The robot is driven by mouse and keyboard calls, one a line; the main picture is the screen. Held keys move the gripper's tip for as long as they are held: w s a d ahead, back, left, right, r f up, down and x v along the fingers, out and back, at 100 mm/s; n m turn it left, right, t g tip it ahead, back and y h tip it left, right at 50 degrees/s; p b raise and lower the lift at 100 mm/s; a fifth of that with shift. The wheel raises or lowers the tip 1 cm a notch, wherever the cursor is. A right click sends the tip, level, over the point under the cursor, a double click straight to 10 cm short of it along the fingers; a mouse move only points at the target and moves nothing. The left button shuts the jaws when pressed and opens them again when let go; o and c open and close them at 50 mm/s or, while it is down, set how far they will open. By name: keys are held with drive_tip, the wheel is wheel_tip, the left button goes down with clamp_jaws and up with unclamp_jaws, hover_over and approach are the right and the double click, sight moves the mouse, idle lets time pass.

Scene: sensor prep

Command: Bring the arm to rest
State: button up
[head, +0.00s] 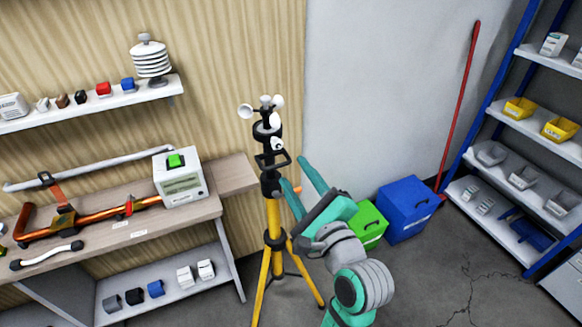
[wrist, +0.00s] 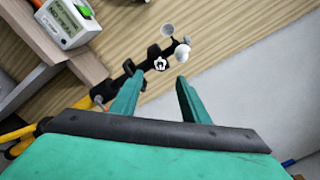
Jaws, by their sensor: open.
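My gripper (head: 294,171) is raised in front of the yellow tripod (head: 274,222) in the head view. Its two teal fingers are spread apart, with nothing held between them. In the wrist view, the gripper (wrist: 159,78) shows its open fingers pointing toward the black sensor mast (wrist: 131,68) with white cups. In the head view, the mast (head: 270,180) stands upright on the tripod, just left of the fingers. I cannot tell the exact gap between fingers and mast. My arm extends up from the bottom right of centre.
A workbench (head: 205,212) with a white display box (head: 180,185) stands left. A wall shelf (head: 95,105) holds small blocks and a white louvred shield. Green (head: 368,228) and blue (head: 408,210) bins stand behind my arm. A blue-framed rack (head: 500,90) is right. Floor is clear at lower right.

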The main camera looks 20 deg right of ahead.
drive_tip(key=shift+s, duration=0.2)
drive_tip(key=shift+f, duration=0.1)
drive_tip(key=s+a+f+n+g+h, duration=0.1)
drive_tip(key=s+a+f+n, duration=0.15)
drive_tip(key=f, duration=0.55)
drive_tip(key=s+a+f+n+g+h, duration=0.1)
drive_tip(key=s+a+f+n, duration=0.2)
drive_tip(key=f, duration=0.4)
drive_tip(key=s+a+f+n+h, duration=0.1)
drive_tip(key=s+f+n, duration=0.2)
drive_tip(key=f+n, duration=0.35)
drive_tip(key=s+a+f+n+y, duration=0.1)
drive_tip(key=s+a+f+n, duration=0.1)
drive_tip(key=s+a+n, duration=0.2)
drive_tip(key=s+a+f+n, duration=0.3)
drive_tip(key=s+a+n, duration=0.2)
drive_tip(key=s, duration=0.6)
drive_tip(key=s+a+f+n+g+y, duration=0.1)
drive_tip(key=s+a+n, duration=0.3)
drive_tip(key=s, duration=0.4)
drive_tip(key=shift+s+a+f+n+y, duration=0.3)
drive_tip(key=shift+f+n, duration=0.1)
drive_tip(key=shift+f, duration=0.45)
drive_tip(key=shift+d, duration=0.1)
